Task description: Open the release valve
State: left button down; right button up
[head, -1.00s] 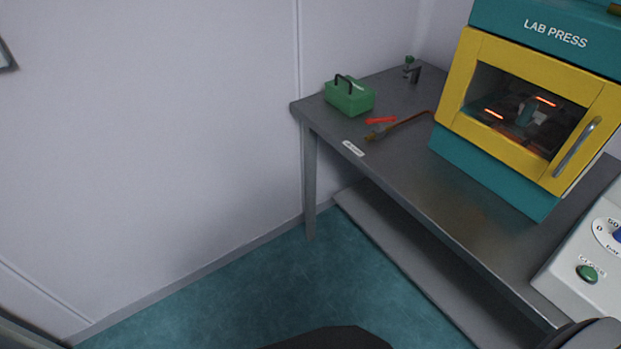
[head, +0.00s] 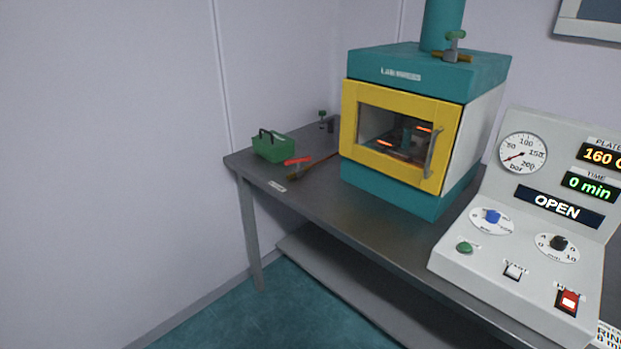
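Several valve-like fittings show, and no readable label tells which is the release valve. A red-handled fitting (head: 297,161) sits on a thin copper-coloured pipe at the left end of the table, left of the press. A small green-topped fitting (head: 322,116) stands further back there. A brass fitting with a green handle (head: 455,42) is on top of the teal and yellow lab press (head: 402,135). The press door is shut. Neither of my grippers is in view.
The grey table (head: 330,212) carries a green box (head: 272,147) with a dark handle near its left end. A control console (head: 500,245) stands at the right; its display reads OPEN. The teal floor (head: 240,320) at the lower left is clear.

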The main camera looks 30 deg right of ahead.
aim_at(287, 162)
jog(key=z, duration=0.15)
jog(key=k, duration=0.4)
jog(key=u, duration=1)
jog(key=i, duration=1.05)
jog(key=z, duration=0.55)
jog(key=i, duration=0.7)
jog(key=z, duration=0.8)
